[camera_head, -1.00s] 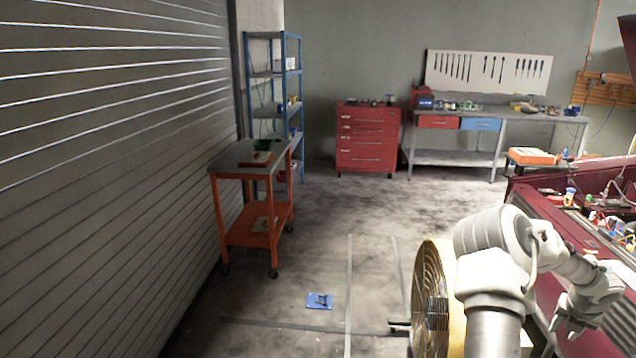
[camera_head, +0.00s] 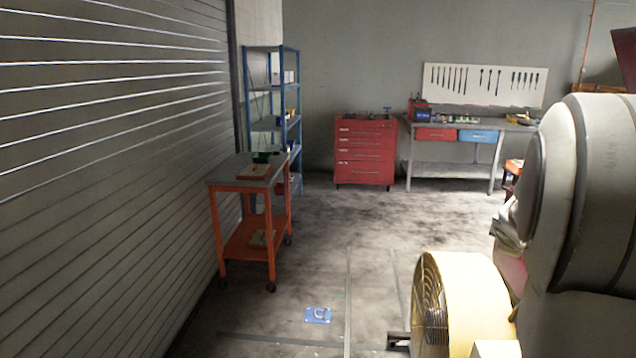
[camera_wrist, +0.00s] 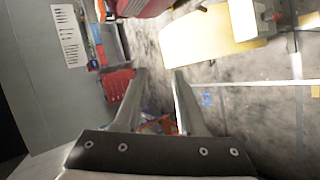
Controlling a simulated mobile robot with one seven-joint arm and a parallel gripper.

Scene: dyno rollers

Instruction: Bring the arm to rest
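My arm (camera_head: 590,190) fills the right side of the head view, raised and bent close to the camera. My gripper (camera_wrist: 159,74) shows in the wrist view with its two fingers apart and nothing between them. In the head view the gripper cannot be clearly made out; the arm hides that part of the room. Past the fingers, the wrist view shows grey floor and the lower part of the orange cart.
A yellow drum fan (camera_head: 470,295) stands on the floor close to my arm. An orange cart (camera_head: 250,190) stands by the shutter (camera_head: 110,150). A red tool chest (camera_head: 365,152) and workbench (camera_head: 460,160) are at the back. A blue sign (camera_head: 318,315) lies on clear floor.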

